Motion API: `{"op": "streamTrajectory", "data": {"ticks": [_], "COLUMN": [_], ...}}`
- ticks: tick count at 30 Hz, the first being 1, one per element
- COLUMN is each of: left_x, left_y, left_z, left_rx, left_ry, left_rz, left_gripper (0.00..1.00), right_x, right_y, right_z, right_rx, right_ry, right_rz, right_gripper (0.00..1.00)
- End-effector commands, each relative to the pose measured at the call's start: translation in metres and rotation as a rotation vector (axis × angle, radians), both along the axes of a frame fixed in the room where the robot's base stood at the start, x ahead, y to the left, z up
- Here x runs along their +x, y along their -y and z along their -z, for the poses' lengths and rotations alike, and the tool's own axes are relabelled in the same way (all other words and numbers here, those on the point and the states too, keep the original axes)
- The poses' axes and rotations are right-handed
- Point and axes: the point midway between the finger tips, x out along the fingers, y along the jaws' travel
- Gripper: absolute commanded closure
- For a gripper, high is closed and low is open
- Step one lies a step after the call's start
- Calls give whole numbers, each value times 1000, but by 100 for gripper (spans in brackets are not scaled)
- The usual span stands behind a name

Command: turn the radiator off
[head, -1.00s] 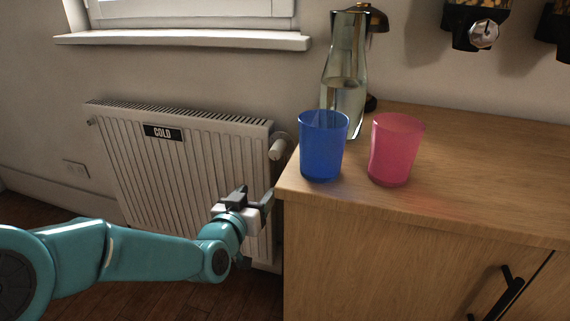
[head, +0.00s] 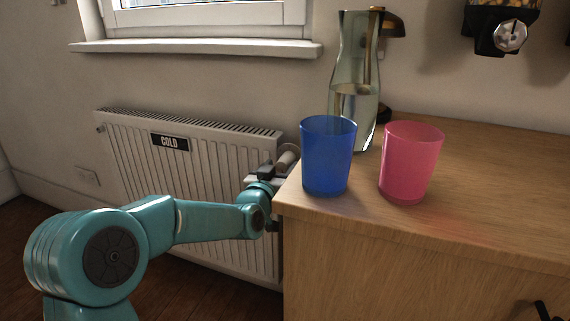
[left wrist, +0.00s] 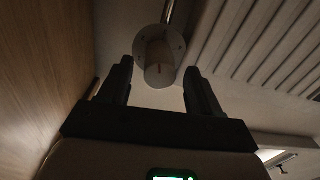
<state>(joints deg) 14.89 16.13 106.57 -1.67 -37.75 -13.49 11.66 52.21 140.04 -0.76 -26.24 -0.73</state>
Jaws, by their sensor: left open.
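The white radiator (head: 200,180) is on the wall below the window, with a "COLD" sign (head: 170,143) near its top. Its round valve knob (head: 287,160) sticks out at the radiator's right end, close to the counter's edge. The knob also shows in the left wrist view (left wrist: 158,72), just beyond and between the fingertips. My left gripper (head: 268,168) is open, right at the knob; in the left wrist view its two dark fingers (left wrist: 160,80) stand apart on either side of the knob's near end. I cannot tell if they touch it. My right gripper is not in view.
The wooden counter (head: 480,170) stands close to the right of my left gripper. A blue cup (head: 327,160) is near its left corner, with a pink cup (head: 410,165) beside it and a glass carafe (head: 355,100) behind.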

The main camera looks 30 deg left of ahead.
Motion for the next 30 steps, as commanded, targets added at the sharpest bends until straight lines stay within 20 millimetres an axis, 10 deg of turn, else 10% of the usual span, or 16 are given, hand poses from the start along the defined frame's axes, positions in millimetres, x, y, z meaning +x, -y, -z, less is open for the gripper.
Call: {"op": "streamTrajectory", "data": {"ticks": [16,22,30], "left_x": [32,32,31], "left_y": [-7,-7,-7], "left_z": [0,0,0], "left_rx": [0,0,-18], "left_ry": [-1,-1,4], "left_rz": [0,0,0], "left_gripper": [36,93,93], "right_x": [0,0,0], "right_y": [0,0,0], "right_z": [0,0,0], "right_rx": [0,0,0], "right_ry": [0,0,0], "right_rz": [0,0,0], "right_gripper": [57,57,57]}}
